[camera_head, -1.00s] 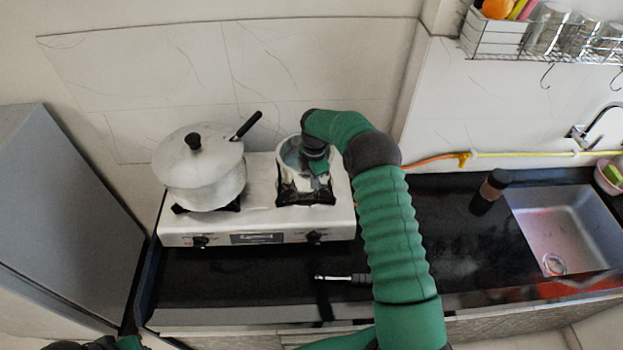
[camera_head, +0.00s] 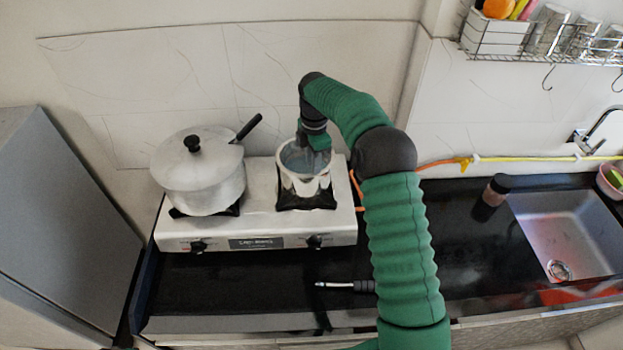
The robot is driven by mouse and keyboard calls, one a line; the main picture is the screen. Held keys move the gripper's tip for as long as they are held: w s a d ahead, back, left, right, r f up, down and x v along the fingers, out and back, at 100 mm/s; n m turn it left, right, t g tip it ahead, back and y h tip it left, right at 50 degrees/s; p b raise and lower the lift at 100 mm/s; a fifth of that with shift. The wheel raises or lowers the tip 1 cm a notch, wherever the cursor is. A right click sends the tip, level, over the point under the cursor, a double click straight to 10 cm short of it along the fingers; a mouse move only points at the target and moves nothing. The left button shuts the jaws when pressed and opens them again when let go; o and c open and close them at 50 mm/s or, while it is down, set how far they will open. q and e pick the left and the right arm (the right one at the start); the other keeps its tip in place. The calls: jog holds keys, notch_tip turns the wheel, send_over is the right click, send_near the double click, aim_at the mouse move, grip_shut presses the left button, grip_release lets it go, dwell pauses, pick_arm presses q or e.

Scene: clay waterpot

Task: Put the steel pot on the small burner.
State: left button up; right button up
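A small steel pot (camera_head: 306,184), open at the top, stands upright on the right burner (camera_head: 285,200) of a white two-burner stove (camera_head: 262,220). My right gripper (camera_head: 309,160) points down at the pot's mouth from above. Its fingertips overlap the pot's opening and far rim, and I cannot tell whether they touch it or how far apart they are. A larger lidded pot (camera_head: 205,190) with a black knob and black handle sits on the left burner. My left gripper is not in view.
The black counter (camera_head: 230,285) has free room in front of the stove. A dark-handled tool (camera_head: 345,286) lies there beside my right arm. A dark bottle (camera_head: 491,198) stands near the sink (camera_head: 565,240). A grey cabinet (camera_head: 60,210) borders the left, and a wire rack (camera_head: 545,50) hangs at upper right.

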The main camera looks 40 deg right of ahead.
jog(key=s+a+m+t, duration=0.1)
jog(key=s+a+m, duration=0.45)
jog(key=a, duration=0.55)
jog(key=s+a+f+m, duration=0.1)
jog(key=s+a+m, duration=0.2)
jog(key=s, duration=0.3)
jog(key=s+a+f+m+t, duration=0.1)
jog(key=s+a+m, duration=0.1)
jog(key=s+m, duration=0.2)
jog(key=s+a+f+m, duration=0.1)
jog(key=s+a+m, duration=0.2)
jog(key=s, duration=0.6)
jog(key=shift+s+a+m, duration=0.15)
jog(key=shift+a+m, duration=0.2)
jog(key=shift+f, duration=0.2)
